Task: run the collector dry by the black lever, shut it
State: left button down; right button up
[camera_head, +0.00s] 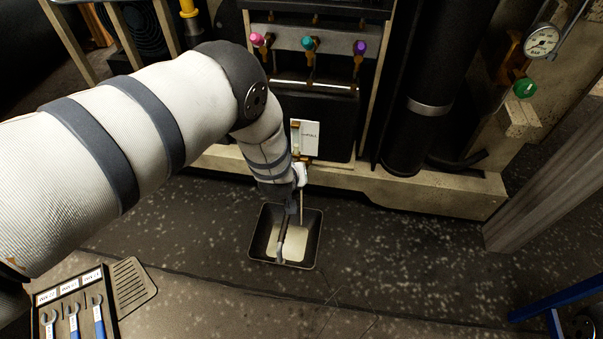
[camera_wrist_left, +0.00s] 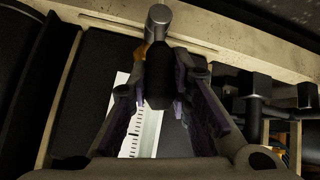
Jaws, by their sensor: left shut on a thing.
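The black lever (camera_wrist_left: 158,78) stands between the two fingers of my left gripper (camera_wrist_left: 160,85) in the left wrist view, and the fingers are closed on it. A grey metal end piece (camera_wrist_left: 159,18) shows just beyond it. In the head view my left gripper (camera_head: 291,197) is low at the front of the machine, and the lever is hidden by it. The collector (camera_head: 320,105) is the dark body behind the white card (camera_head: 309,139). A tray (camera_head: 257,249) with pale liquid lies below on the floor. A thin pale line drops towards it. My right gripper is not seen.
Pink, teal and purple knobs (camera_head: 307,43) sit above the collector. A pale base beam (camera_head: 440,192) runs along the machine's foot. Dark fittings (camera_wrist_left: 262,108) stand close to the right of my gripper. A wrench rack (camera_head: 75,310) is at lower left. The floor right of the tray is clear.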

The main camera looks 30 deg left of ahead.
pick_arm(q)
jog(key=shift+d, duration=0.1)
dwell(0.4)
jog(key=c, duration=1.4)
grip_release()
jog(key=shift+c, duration=0.2)
jog(key=v, duration=1.2)
